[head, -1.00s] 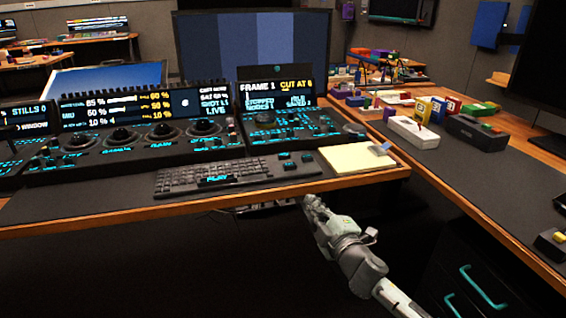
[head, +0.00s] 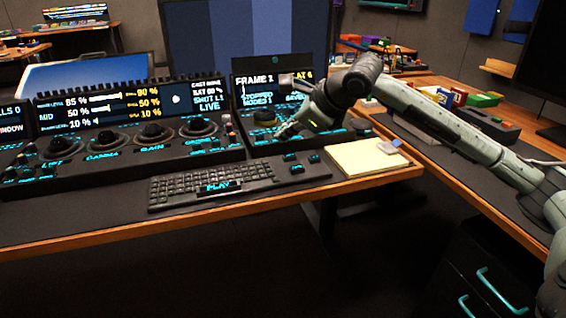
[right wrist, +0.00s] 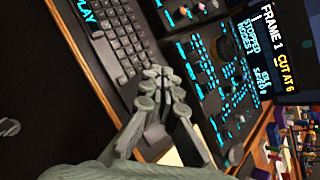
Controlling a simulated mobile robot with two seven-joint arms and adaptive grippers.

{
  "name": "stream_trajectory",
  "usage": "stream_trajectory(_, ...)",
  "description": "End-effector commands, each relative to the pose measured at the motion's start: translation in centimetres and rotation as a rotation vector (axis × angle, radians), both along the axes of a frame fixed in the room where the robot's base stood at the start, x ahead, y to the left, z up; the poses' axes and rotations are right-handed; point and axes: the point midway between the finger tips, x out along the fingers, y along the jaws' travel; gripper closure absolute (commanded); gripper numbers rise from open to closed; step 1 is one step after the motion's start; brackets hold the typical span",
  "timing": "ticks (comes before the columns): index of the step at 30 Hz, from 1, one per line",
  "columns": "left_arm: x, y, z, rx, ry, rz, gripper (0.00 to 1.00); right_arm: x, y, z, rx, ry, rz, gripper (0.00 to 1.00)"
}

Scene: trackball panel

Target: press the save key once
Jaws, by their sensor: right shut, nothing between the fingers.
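The right control panel (head: 262,145) stands behind the keyboard, with a dark round ball or dial (head: 264,117) and several keys with cyan labels. Those labels are too small to read, so I cannot tell which one is the save key. My right gripper (head: 283,131) is shut and empty, and it hangs over this panel, to the right of the round ball. The arm hides part of the panel and its screen. In the right wrist view the closed fingers (right wrist: 163,78) point toward the panel (right wrist: 203,70); I cannot tell whether they touch it.
The keyboard (head: 180,185) lies in front, with a lit PLAY label. A yellow note pad (head: 360,158) lies to its right. The left control panel (head: 120,155) has several dials. Small coloured boxes (head: 485,99) stand on the right desk. The panel's screen (right wrist: 265,45) reads "FRAME 1".

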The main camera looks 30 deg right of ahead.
Motion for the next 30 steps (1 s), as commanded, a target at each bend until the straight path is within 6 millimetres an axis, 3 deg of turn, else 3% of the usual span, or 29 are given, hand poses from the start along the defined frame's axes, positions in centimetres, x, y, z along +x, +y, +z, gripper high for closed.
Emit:
stream_trajectory(3,-0.1,-0.1,0.0,-0.001,0.001,0.000,0.72,-0.3,-2.9,1.1,-0.111,-0.001,-0.050,1.00)
stream_trajectory(8,-0.3,-0.1,-0.1,-0.001,0.004,0.000,0.72,-0.5,-4.5,1.7,-0.170,0.000,-0.083,1.00)
stream_trajectory(22,-0.6,-0.1,-0.6,0.000,0.014,0.000,0.72,-0.5,-4.5,1.1,-0.171,0.002,-0.085,1.00)
stream_trajectory(30,0.1,0.0,3.4,0.020,-0.014,-0.001,0.72,-0.5,-4.5,-1.9,-0.170,0.001,-0.084,1.00)
